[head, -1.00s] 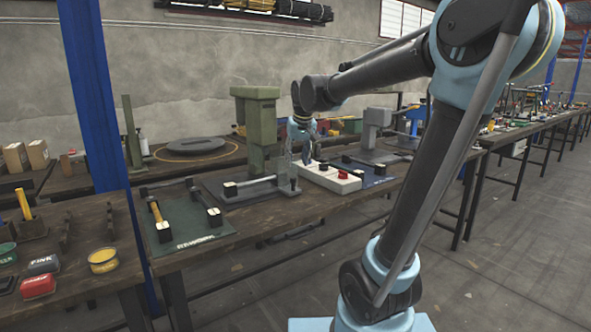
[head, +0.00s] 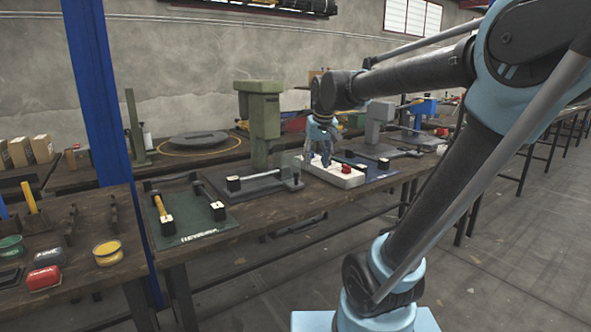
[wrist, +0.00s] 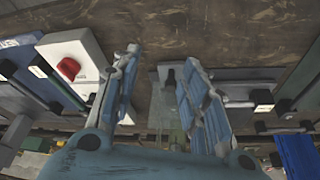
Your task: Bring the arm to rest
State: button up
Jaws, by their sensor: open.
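My gripper (head: 320,158) hangs from my arm over the bench, between the green press (head: 262,120) and the grey press (head: 378,135). It points down, close to a white control box (head: 345,177) with a red button. In the wrist view my gripper (wrist: 157,85) has its two blue fingers spread with nothing held between them. The white box (wrist: 88,55) with its red button lies to the left of the fingers in that view. Whether a finger touches the box cannot be told. My upper arm is bent across the right of the head view.
A dark green mat (head: 185,225) with hammer-like tools lies on the bench left of the green press. Red, green and yellow tins, such as the yellow tin (head: 108,252), stand at the left. A blue post (head: 95,110) rises there. Open floor (head: 510,260) is at the right.

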jog(key=s+d+f+m, duration=0.1)
jog(key=s+d+f, duration=0.4)
jog(key=s+f, duration=0.5)
jog(key=s+d+f+m+g, duration=0.1)
jog(key=s+d+f, duration=0.5)
jog(key=s+f, duration=0.4)
jog(key=shift+s+d+g+h, duration=0.3)
jog(key=shift+s+h, duration=0.1)
jog(key=shift+s, duration=0.45)
jog(key=shift+w+f, duration=0.15)
jog(key=shift+w, duration=0.3)
